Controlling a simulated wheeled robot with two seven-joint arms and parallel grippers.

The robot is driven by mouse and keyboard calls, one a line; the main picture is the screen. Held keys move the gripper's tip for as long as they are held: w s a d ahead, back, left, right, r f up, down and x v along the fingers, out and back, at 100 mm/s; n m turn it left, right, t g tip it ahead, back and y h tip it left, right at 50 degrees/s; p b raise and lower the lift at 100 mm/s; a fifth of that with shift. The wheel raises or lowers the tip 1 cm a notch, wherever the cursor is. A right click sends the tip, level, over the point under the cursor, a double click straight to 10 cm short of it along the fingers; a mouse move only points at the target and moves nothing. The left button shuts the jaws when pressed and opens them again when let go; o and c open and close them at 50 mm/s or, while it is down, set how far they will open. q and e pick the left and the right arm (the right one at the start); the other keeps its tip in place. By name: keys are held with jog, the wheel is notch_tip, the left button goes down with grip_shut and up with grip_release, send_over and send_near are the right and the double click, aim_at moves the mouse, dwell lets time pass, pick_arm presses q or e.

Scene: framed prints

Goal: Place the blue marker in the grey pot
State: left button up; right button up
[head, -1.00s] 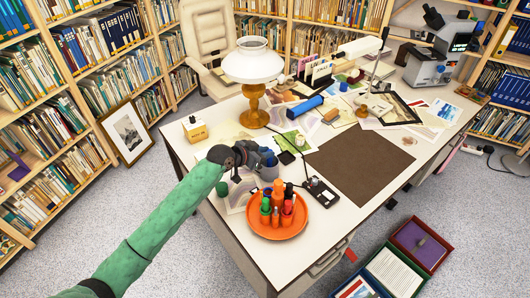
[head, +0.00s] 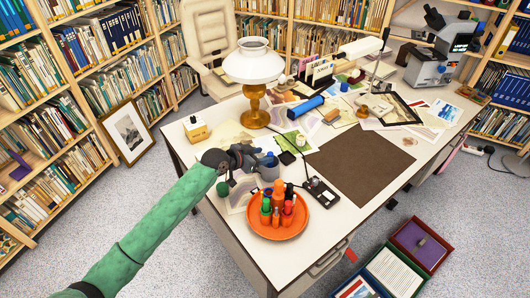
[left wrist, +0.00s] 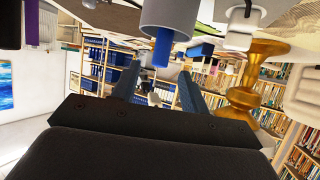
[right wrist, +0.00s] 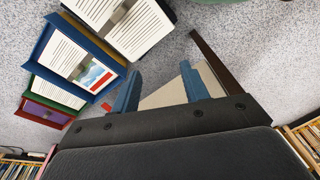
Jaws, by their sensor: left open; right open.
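The grey pot (head: 268,173) stands on the white desk behind the orange tray. In the left wrist view, which looks upside down, the grey pot (left wrist: 172,14) has the blue marker (left wrist: 162,48) standing in it, one end sticking out past the rim. My left gripper (head: 262,155) is just beside and above the pot. In its wrist view its fingers (left wrist: 158,86) are apart with nothing held between them, and the marker's end lies beyond their tips. My right gripper (right wrist: 161,88) is open and empty; it shows only in its own wrist view, above the floor.
The orange tray (head: 262,233) holds several coloured bottles and markers. A black device (head: 322,193) lies next to it. The lamp (head: 254,105), a yellow box (head: 195,129) and a blue roll (head: 305,106) stand farther back. The brown mat (head: 360,158) is bare. Open boxes (head: 395,272) lie on the floor.

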pick_arm(q)
jog(key=s+a, duration=0.4)
jog(key=a, duration=0.1)
jog(key=shift+s+p, duration=0.25)
jog(key=shift+p, duration=0.15)
